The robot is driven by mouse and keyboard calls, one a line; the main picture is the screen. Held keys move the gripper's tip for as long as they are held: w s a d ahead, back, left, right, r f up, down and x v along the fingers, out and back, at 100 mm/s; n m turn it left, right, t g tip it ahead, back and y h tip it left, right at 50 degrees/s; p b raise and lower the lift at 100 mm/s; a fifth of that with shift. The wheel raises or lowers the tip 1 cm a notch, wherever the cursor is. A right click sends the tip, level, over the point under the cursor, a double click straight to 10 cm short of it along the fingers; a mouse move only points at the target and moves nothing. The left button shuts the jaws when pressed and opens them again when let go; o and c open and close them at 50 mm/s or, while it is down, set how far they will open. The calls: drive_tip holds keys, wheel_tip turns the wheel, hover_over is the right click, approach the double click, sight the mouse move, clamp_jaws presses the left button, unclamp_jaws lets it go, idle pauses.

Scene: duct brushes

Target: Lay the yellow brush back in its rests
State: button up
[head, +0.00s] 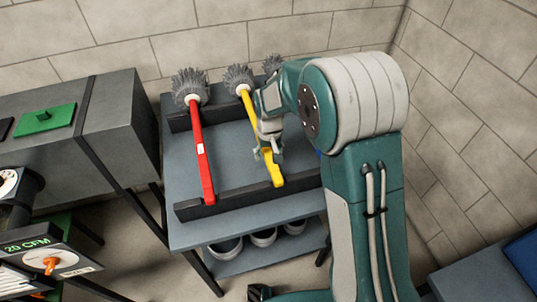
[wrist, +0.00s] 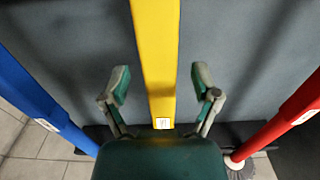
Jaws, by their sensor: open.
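The yellow brush (head: 248,105) lies lengthwise on the rack, its grey bristle head at the back rest (head: 180,122) and its handle end at the front rest (head: 237,197). Whether it sits fully down in both rests I cannot tell. My gripper (head: 267,155) is over the front half of the handle. In the wrist view my gripper (wrist: 158,88) is open, with one finger on each side of the yellow handle (wrist: 156,50) and gaps on both sides. The middle of the handle is partly hidden by my gripper in the head view.
A red brush (head: 201,150) lies to the left on the same rack. A blue brush (wrist: 35,85) shows in the wrist view; my arm mostly hides it in the head view. Several pots (head: 264,237) stand on the lower shelf. A grey duct (head: 105,115) stands left.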

wheel_tip(320, 180, up, 11)
drive_tip(key=s+d+r+t, duration=0.2)
drive_tip(key=s+d+r, duration=0.35)
drive_tip(key=r, duration=0.25)
drive_tip(key=s+d+r+m+t, duration=0.1)
drive_tip(key=s+d, duration=0.3)
drive_tip(key=s, duration=0.6)
drive_tip(key=s+d+r+m+t, duration=0.2)
drive_tip(key=s+d, duration=0.3)
drive_tip(key=s, duration=0.5)
drive_tip(key=shift+r+t, duration=0.3)
drive_tip(key=shift+c, duration=0.3)
